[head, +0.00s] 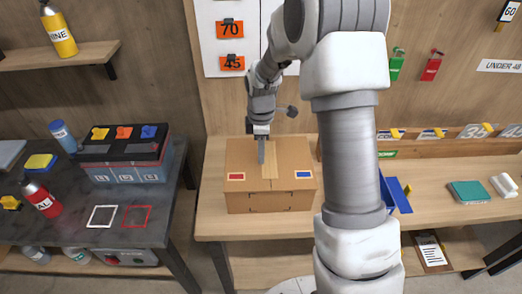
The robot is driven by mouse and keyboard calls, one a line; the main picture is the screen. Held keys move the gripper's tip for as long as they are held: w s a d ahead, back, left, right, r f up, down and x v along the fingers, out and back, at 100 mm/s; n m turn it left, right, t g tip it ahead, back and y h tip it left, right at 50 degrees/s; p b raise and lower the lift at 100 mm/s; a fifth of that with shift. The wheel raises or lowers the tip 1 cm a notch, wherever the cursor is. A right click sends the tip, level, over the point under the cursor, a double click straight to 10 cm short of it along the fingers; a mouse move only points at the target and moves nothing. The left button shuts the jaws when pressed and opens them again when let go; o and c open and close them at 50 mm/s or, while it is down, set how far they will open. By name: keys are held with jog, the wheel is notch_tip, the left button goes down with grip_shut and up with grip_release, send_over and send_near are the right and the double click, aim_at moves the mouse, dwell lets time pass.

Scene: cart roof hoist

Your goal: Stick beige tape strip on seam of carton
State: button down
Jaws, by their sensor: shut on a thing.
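A brown carton (291,160) stands closed on the light wooden bench, with a seam running front to back across the middle of its top. My gripper (261,158) points straight down over the carton's top, close to the seam. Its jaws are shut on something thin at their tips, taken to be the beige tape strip. The strip is hard to tell from the carton's similar colour, and whether it touches the seam cannot be told. A red-edged label (236,176) and a blue-edged label (303,174) lie on the carton's top, either side of the seam.
My arm hides the bench right of the carton. Beyond it are a blue holder (397,193), a teal block (468,191) and a white-and-red item (503,185). The dark table (75,225) at left holds a battery-like box (125,165) and bottles. Tags hang on the wall.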

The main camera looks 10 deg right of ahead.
jog(key=shift+f, duration=0.15)
dwell(0.7)
jog(key=shift+c, duration=0.2)
grip_release()
dwell(0.4)
jog(key=shift+r+p, duration=2.4)
jog(key=shift+r, duration=1.2)
